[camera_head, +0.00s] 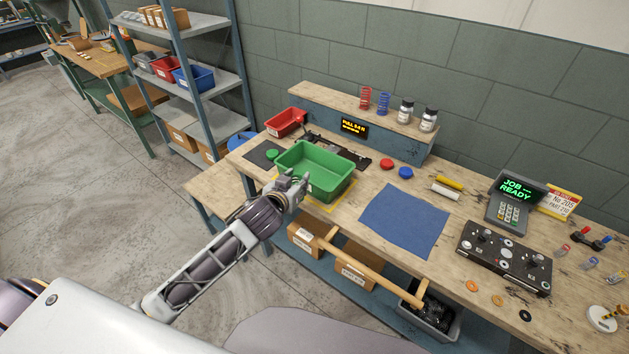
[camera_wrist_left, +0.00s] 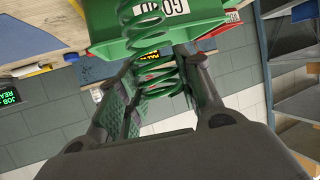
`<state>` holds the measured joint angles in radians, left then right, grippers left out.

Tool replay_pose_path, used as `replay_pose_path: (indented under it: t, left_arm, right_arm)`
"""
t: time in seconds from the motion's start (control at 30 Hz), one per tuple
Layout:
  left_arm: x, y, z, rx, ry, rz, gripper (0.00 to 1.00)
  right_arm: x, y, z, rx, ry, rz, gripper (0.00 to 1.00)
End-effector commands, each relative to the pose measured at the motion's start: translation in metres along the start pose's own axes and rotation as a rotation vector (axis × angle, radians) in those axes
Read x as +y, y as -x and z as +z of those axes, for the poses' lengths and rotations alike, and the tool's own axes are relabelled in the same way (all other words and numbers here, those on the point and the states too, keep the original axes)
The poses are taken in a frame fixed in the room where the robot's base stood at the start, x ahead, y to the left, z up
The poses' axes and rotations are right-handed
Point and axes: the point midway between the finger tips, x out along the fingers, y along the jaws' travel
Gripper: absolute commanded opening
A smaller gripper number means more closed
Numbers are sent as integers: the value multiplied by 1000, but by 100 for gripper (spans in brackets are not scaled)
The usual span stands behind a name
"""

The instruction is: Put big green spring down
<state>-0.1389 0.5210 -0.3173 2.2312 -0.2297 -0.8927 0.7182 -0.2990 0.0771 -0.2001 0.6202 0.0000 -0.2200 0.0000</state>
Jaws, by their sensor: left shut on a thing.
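The big green spring (camera_wrist_left: 150,37) is an open coil, seen in the left wrist view between the fingers of my left gripper (camera_wrist_left: 163,78). The fingers are shut on its lower coils. In the head view my left gripper (camera_head: 294,188) is at the near left side of the green bin (camera_head: 328,190), and I cannot make out the spring there. In the wrist view the bin (camera_wrist_left: 104,38) with its white label is right behind the spring. I cannot tell whether they touch. My right gripper is not in view.
The bin stands on the workbench inside a yellow outline. Green (camera_head: 271,155), red (camera_head: 386,164) and blue (camera_head: 405,173) discs lie around it. A bare blue cloth (camera_head: 405,220) lies to its right. A red bin (camera_head: 286,122) stands behind. Red (camera_head: 365,97) and blue (camera_head: 383,102) springs stand on the shelf.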

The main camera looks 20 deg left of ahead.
Motion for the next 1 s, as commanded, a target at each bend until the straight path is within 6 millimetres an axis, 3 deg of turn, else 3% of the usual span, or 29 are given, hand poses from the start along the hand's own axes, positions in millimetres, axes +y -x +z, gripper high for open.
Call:
replay_pose_path:
  t: [0.6,1.0]
  left_arm:
    - [3,-11,-79,6,-12,24,7]
    - [6,-15,-122,4,-18,41,7]
  right_arm:
    - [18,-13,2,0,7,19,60]
    - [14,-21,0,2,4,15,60]
